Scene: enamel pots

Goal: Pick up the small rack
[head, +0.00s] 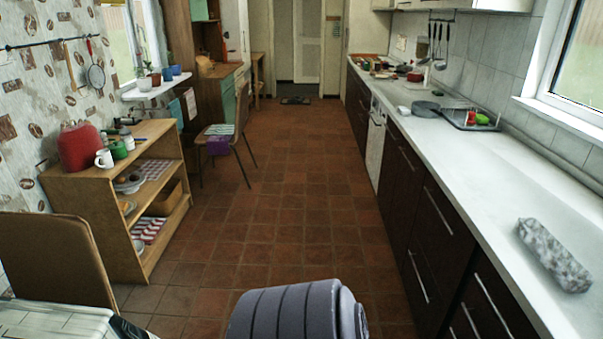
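No thing in view is clearly the small rack. A low dark dish rack or tray (453,121) lies on the right counter, against the tiled wall, with red and green items in it. A wooden shelf unit (117,222) stands on the floor at the left and holds dishes and cloths. A wall rail (40,44) with hanging utensils is at the upper left, and another hanging utensil rail (442,16) is on the tiled wall at the right. Neither of my grippers is in view.
The tiled floor (290,210) is free between the shelf unit and the right counter (490,190). A chair (222,150) stands at the left. A grey speckled block (553,255) lies on the near counter. A grey ribbed form (295,312), unclear to me, fills the bottom middle.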

